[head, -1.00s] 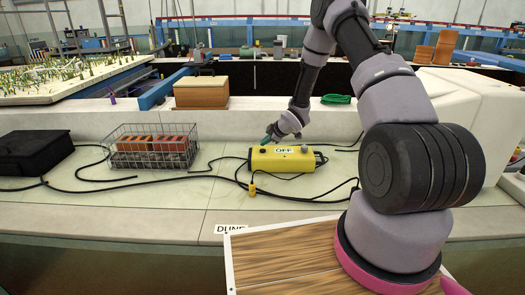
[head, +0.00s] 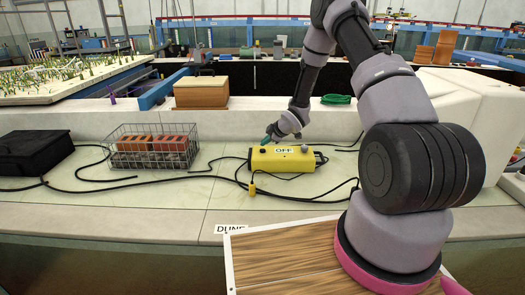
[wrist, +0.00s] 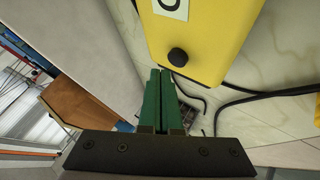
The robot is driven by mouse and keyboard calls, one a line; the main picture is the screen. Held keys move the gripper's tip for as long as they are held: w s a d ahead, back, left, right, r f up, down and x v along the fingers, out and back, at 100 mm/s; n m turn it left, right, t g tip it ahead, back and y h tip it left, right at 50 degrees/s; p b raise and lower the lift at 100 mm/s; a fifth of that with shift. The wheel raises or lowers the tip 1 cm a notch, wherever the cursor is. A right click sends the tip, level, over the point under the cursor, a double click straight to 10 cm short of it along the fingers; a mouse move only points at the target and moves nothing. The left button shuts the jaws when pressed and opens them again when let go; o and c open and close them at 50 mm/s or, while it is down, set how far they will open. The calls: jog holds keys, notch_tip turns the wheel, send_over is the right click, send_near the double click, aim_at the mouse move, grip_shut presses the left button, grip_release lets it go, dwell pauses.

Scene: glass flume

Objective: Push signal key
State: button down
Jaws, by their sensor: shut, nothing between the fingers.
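A yellow box (head: 282,160) with a white OFF label sits on the pale counter. It has a black round button (head: 263,151) near its left end and a grey knob (head: 304,148) near its right end. I cannot tell which part is named the signal key. My gripper (head: 267,138), with green fingers, is just behind the box's left end. In the wrist view the shut, empty fingers (wrist: 160,73) point beside the yellow box (wrist: 215,35), close to the black button (wrist: 178,57). I see no contact with the button.
A wire basket (head: 152,158) with orange-brown blocks stands left of the box. A black case (head: 35,152) lies farther left. Black cables (head: 110,188) run over the counter. A low pale wall stands behind, bearing a wooden block (head: 201,93) and a green coil (head: 336,99).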

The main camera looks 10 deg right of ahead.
aim_at(265, 150)
jog(key=shift+f, duration=0.15)
jog(key=shift+f, duration=0.3)
jog(key=shift+f, duration=0.5)
dwell(0.6)
jog(key=shift+r, duration=1)
jog(key=shift+r, duration=3)
